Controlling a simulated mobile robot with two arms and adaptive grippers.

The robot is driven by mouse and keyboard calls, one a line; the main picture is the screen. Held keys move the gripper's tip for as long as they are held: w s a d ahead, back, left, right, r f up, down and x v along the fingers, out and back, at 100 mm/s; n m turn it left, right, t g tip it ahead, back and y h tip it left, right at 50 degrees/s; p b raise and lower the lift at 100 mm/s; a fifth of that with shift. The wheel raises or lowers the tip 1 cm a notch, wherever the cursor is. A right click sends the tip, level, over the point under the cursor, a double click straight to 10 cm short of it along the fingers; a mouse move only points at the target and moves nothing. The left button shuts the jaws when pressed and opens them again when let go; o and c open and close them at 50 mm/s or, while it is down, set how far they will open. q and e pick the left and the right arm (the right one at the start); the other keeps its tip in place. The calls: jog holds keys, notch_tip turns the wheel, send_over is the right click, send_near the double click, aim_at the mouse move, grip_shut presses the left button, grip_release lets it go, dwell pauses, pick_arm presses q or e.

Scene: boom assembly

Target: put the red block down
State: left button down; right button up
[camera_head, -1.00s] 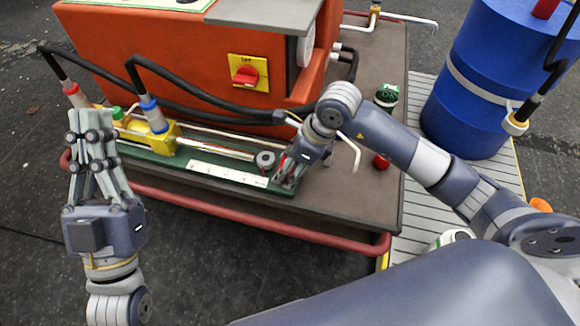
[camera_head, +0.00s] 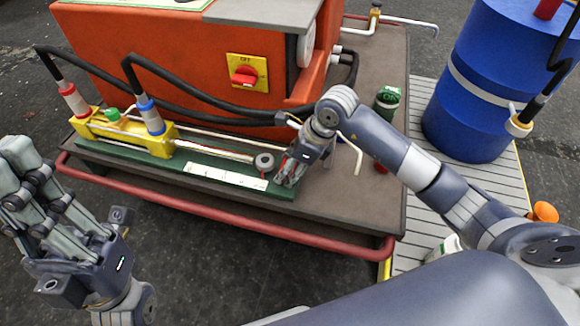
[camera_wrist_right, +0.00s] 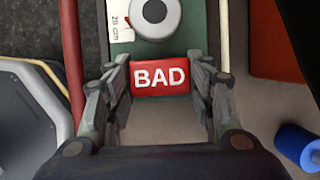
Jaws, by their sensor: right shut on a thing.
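The red block (camera_wrist_right: 160,77) marked BAD sits between the fingers of my right gripper (camera_wrist_right: 158,84) in the right wrist view. The gripper is shut on it. In the head view my right gripper (camera_head: 287,180) is low at the right end of the green board (camera_head: 225,171), beside a round grey rod end (camera_head: 263,162). I cannot tell whether the block touches the board. My left gripper (camera_head: 28,185) is at the left, in front of the table, away from the block. Its fingers overlap, so its opening is unclear.
A yellow cylinder assembly (camera_head: 155,140) with hoses lies on the board. An orange machine (camera_head: 190,60) stands behind it. A red rail (camera_head: 215,218) runs along the table front. A blue barrel (camera_head: 480,80) is at right.

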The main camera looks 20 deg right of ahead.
jog(key=o, duration=0.6)
jog(key=shift+f, duration=0.1)
jog(key=o, duration=0.5)
